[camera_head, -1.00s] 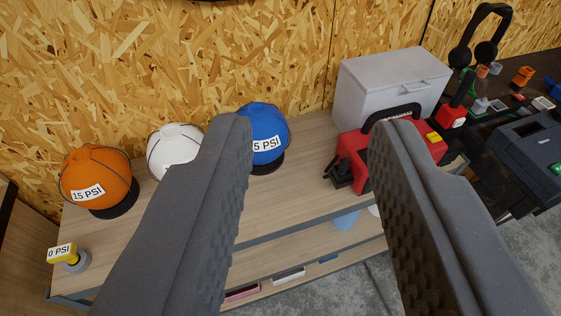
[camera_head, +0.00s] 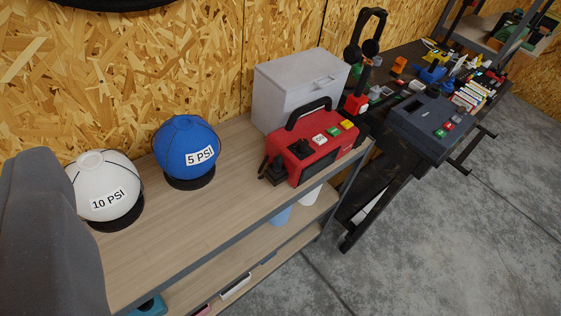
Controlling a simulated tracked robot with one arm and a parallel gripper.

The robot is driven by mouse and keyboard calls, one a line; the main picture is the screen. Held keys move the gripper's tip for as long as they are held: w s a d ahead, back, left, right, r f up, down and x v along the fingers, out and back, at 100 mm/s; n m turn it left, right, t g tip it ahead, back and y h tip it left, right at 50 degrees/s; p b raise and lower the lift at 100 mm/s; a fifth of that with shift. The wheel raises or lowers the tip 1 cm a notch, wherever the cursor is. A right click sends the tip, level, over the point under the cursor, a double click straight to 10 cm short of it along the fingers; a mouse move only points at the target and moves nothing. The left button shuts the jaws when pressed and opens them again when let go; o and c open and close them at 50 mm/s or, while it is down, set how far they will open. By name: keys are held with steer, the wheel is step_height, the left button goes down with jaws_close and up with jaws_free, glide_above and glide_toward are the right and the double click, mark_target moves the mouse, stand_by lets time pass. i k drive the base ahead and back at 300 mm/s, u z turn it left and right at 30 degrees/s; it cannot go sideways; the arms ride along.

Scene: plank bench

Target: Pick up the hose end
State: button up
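A red pump box (camera_head: 315,148) with a black carrying handle and coloured buttons stands on the wooden bench, in front of a light grey box. A small black fitting (camera_head: 273,170) is at the pump's left end, which may be the hose end; no length of hose can be made out. My gripper (camera_head: 45,230) shows only one dark grey finger, at the left edge, partly covering the white ball's side of the bench. The other finger is out of frame. The gripper is spread wide, with nothing seen in it, and is apart from the pump.
A white ball (camera_head: 103,188) marked 10 PSI and a blue ball (camera_head: 187,148) marked 5 PSI sit on black stands. A light grey box (camera_head: 300,90) stands behind the pump. A dark table (camera_head: 390,150) with a grey case is at right. Bare bench (camera_head: 170,230) lies in front of the balls.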

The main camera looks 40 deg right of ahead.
mark_target(278, 160)
steer(key=u, duration=0.1)
steer(key=i, duration=1)
steer(key=z, duration=0.1)
